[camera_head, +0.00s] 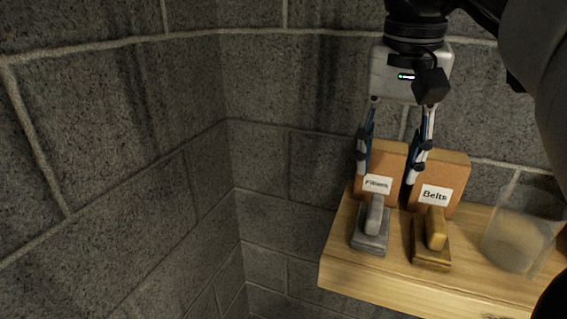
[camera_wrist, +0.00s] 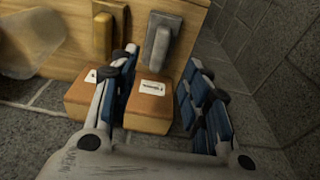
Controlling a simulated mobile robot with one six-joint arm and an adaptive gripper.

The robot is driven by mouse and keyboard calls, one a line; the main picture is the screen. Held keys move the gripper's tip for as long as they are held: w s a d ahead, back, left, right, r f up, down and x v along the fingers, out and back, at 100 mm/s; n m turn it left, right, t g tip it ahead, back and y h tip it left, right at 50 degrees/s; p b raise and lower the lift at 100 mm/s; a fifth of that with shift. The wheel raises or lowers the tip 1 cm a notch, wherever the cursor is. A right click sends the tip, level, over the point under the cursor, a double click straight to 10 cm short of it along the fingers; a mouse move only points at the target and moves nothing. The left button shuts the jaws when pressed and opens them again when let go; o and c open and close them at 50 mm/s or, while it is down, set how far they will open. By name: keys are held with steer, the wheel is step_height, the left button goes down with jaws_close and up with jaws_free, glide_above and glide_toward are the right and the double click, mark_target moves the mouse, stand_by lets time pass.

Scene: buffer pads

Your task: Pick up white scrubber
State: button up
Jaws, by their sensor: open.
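The white scrubber, a pale grey pad with an upright handle (camera_head: 371,230), stands on the left end of the wooden shelf, in front of the box labelled "Filters". It also shows in the wrist view at the top middle (camera_wrist: 160,42). My gripper (camera_head: 387,180) is open and empty, pointing down above and behind the scrubber, with its fingers in front of the orange-brown boxes. In the wrist view its two fingers (camera_wrist: 163,66) stand apart, one on each side of the Filters box, with the scrubber beyond their tips. I see no contact with the scrubber.
A similar yellow-brown pad (camera_head: 431,243) stands right of the scrubber. Behind are the Filters box (camera_head: 385,160) and the Belts box (camera_head: 447,175). A clear container (camera_head: 517,240) stands further right on the wooden shelf (camera_head: 352,274). Grey block walls (camera_head: 120,160) close in behind and left.

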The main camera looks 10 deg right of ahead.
glide_above(377, 205)
steer(key=a, duration=0.1)
steer(key=f, duration=0.5)
steer(key=shift+s+f+b, duration=0.25)
steer(key=shift+f+b, duration=0.05)
steer(key=shift+b, duration=0.05)
steer(key=shift+s+f, duration=0.4)
steer(key=shift+f, duration=0.05)
steer(key=f, duration=0.1)
steer(key=w+f, duration=0.1)
steer(key=d+f, duration=0.1)
steer(key=f, duration=0.1)
steer(key=shift+w+f, duration=0.1)
steer(key=shift+w, duration=0.1)
steer(key=shift+f, duration=0.5)
steer(key=shift+c, duration=0.4)
jaws_close()
